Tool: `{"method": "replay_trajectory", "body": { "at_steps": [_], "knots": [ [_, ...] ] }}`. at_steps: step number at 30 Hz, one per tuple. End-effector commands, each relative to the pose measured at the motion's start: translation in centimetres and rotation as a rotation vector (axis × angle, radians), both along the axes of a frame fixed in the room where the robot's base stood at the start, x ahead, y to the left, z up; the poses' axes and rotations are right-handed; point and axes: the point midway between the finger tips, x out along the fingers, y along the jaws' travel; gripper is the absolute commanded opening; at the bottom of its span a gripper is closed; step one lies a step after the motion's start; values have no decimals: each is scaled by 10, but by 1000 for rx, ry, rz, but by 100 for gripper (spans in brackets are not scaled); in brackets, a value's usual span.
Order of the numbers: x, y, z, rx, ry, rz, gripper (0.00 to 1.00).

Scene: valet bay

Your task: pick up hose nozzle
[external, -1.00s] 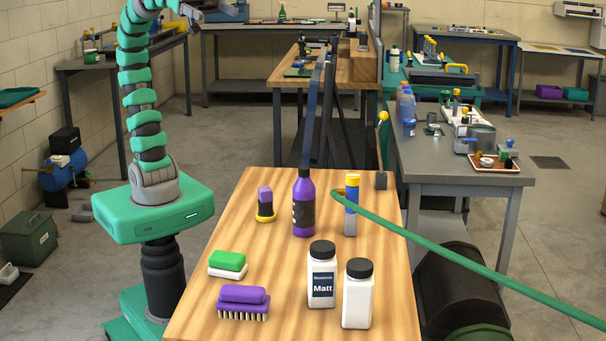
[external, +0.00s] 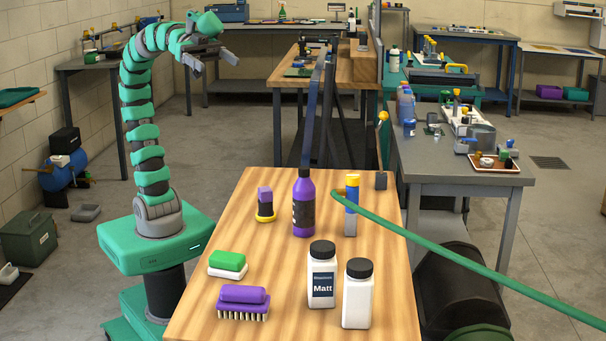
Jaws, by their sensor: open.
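An upright blue and grey piece with a yellow top (external: 351,218), which looks like the hose nozzle, stands near the back right of the wooden table (external: 285,275). I cannot tell whether the two are joined. My gripper (external: 213,64) is open and empty, high in the air at the upper left, well away from the piece. Its fingers point down and to the right.
A purple bottle (external: 304,210) stands close left of the nozzle. Left of that is a small purple, black and yellow item (external: 265,206). Two white bottles (external: 322,285) (external: 358,300), a green and white block (external: 227,264) and a purple brush (external: 243,301) are nearer the front.

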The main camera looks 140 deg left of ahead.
Motion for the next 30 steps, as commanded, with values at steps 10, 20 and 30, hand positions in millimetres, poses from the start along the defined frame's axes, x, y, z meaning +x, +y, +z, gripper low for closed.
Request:
{"method": "replay_trajectory", "body": {
  "at_steps": [10, 20, 30],
  "knots": [
    [0, 0, 0, 0, 0, 0, 78],
    [0, 0, 0, 1, 0, 0, 60],
    [55, 21, -60, 253, 233, 37, 60]
  ]
}}
